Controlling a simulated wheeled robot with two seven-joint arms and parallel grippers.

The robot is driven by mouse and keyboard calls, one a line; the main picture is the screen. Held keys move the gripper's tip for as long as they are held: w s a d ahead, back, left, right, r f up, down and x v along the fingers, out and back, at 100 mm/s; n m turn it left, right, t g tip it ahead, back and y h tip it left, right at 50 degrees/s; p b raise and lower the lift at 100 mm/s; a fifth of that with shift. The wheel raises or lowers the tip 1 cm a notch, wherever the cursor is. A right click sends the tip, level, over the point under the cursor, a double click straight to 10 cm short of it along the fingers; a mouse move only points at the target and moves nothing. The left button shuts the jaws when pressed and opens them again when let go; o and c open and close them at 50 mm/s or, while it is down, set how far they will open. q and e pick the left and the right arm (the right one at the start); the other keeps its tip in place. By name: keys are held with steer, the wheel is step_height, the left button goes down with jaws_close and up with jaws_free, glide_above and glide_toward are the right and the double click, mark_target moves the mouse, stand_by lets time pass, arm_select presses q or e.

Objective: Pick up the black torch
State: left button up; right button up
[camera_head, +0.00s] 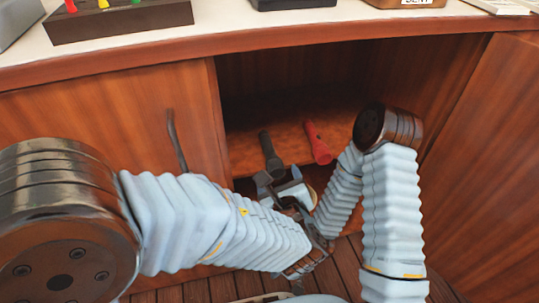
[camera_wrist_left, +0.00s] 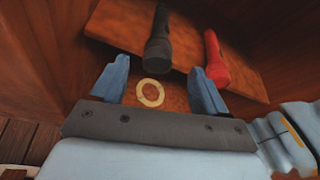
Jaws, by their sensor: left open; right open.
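The black torch (camera_head: 270,150) lies on a wooden shelf inside the open cabinet, its near end toward me. It also shows in the left wrist view (camera_wrist_left: 158,45), just beyond the fingertips and between their lines. My left gripper (camera_head: 279,177) is open and empty, just in front of the shelf edge, close to the torch; its spread blue fingers show in the left wrist view (camera_wrist_left: 160,65). I cannot see contact.
A red torch (camera_head: 318,143) lies on the same shelf, right of the black one. A pale ring (camera_wrist_left: 150,93) shows below the shelf edge. A cabinet door with a handle (camera_head: 176,140) is at left, a wooden panel (camera_head: 490,150) at right. The countertop (camera_head: 230,32) overhangs above.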

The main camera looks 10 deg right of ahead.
mark_target(276, 171)
arm_select(q)
steer(key=x, duration=0.6)
steer(key=shift+w+f+b, duration=0.15)
steer(key=shift+f+b, duration=0.1)
steer(key=shift+b, duration=0.05)
steer(key=c, duration=1.2)
